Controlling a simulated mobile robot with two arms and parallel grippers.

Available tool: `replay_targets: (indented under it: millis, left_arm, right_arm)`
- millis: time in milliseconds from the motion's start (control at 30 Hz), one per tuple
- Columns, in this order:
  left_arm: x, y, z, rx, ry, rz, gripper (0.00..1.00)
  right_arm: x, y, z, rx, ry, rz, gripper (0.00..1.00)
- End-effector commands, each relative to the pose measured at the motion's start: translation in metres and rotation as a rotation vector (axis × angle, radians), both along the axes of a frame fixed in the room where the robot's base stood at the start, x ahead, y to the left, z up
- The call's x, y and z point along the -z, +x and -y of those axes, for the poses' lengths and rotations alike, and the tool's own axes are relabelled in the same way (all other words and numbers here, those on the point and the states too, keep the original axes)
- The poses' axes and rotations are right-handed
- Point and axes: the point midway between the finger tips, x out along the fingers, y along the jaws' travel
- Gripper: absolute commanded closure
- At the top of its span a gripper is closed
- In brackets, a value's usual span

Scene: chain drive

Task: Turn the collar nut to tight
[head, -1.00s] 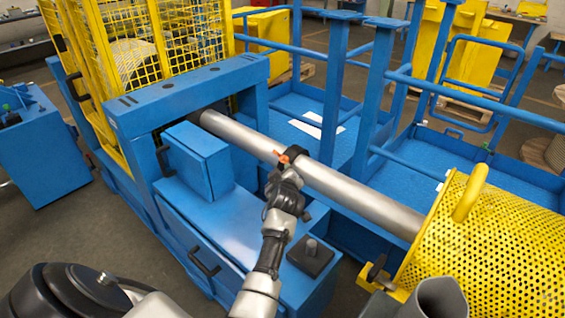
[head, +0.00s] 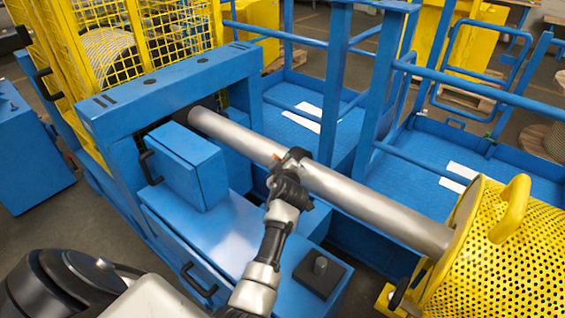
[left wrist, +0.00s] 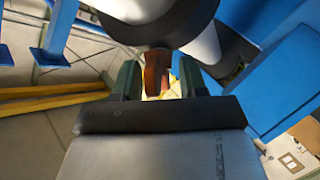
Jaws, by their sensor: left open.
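A dark collar (head: 296,157) sits around the long steel shaft (head: 365,203), near its middle in the head view. It also shows at the top of the left wrist view (left wrist: 228,48). A small orange tab (head: 277,156) shows beside the collar, mostly hidden behind my left gripper (head: 285,182). In the left wrist view, the orange-brown tab (left wrist: 157,72) stands between the two green fingers of my open left gripper (left wrist: 159,84), with gaps on both sides. The nut's thread and any tightness mark cannot be made out. My right gripper is not in view.
A blue machine frame (head: 165,90) with a blue box (head: 190,165) stands left of the shaft. A perforated yellow guard (head: 500,250) encloses its right end. Blue posts and rails (head: 330,85) stand behind. A dark square plate with a knob (head: 320,272) lies right of my forearm.

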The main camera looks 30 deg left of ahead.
Motion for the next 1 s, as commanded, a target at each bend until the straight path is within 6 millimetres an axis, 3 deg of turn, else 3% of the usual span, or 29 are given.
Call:
replay_targets:
  millis: [167,400,733,1000]
  left_arm:
    - [0.000,0.000,0.000,0.001,-0.001,0.000,0.58]
    - [0.000,0.000,0.000,0.001,-0.001,0.000,0.94]
    - [0.001,-0.001,0.000,0.034,0.033,0.001,0.95]
    - [0.003,-0.003,-0.002,0.155,0.156,0.011,0.95]
  right_arm:
    - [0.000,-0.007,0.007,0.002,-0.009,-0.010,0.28]
    - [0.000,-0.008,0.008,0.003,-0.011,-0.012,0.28]
    - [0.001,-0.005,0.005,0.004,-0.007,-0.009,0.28]
    - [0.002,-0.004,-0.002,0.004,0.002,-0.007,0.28]
